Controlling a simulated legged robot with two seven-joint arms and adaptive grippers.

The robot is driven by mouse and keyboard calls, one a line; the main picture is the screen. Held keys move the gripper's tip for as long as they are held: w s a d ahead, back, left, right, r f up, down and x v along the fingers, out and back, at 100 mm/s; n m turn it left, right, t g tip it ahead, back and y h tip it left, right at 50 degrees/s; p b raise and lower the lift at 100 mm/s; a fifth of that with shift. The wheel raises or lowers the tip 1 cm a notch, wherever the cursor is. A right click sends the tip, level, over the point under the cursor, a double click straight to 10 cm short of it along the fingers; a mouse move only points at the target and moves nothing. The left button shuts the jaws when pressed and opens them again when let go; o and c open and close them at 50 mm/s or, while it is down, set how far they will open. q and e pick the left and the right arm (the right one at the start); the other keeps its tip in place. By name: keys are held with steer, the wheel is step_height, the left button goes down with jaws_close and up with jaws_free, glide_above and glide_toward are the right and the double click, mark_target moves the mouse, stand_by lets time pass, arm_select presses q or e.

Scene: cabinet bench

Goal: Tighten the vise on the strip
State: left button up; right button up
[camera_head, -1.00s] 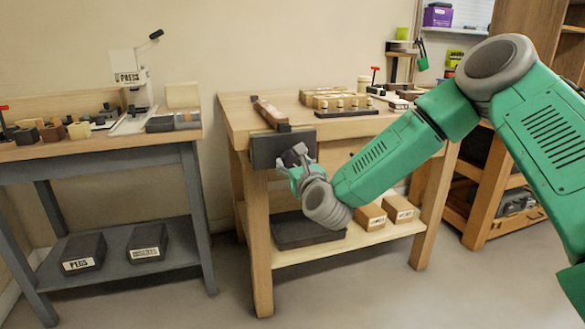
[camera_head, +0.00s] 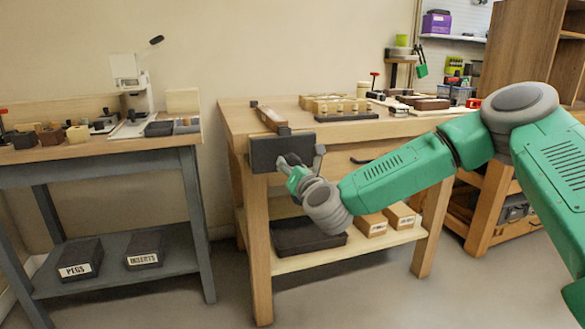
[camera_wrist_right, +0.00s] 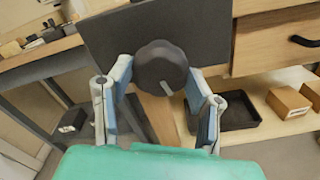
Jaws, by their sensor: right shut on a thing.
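The dark vise (camera_head: 268,150) is fixed to the front left of the wooden bench. A brown wooden strip (camera_head: 271,118) lies at its top, reaching back over the bench top. In the right wrist view, a round black knob (camera_wrist_right: 160,66) with a pale mark stands out from the vise's dark front plate (camera_wrist_right: 205,32). My right gripper (camera_wrist_right: 160,78) has a finger on either side of the knob and is shut on it. My left gripper is not in view.
The bench top (camera_head: 240,112) carries blocks and a pegged rack (camera_head: 346,116). Below, a shelf holds a dark tray (camera_head: 305,236) and cardboard boxes (camera_head: 371,224). A grey bench (camera_head: 90,150) stands to the left, across a gap.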

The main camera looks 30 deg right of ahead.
steer(key=shift+f+m, duration=0.3)
steer(key=m, duration=0.2)
steer(key=shift+d+f+m, duration=0.1)
steer(key=shift+m, duration=0.2)
steer(key=shift+r+m, duration=0.2)
steer(key=shift+m, duration=0.6)
steer(key=o, duration=1)
steer(key=shift+w, duration=0.2)
steer(key=shift+r, duration=0.1)
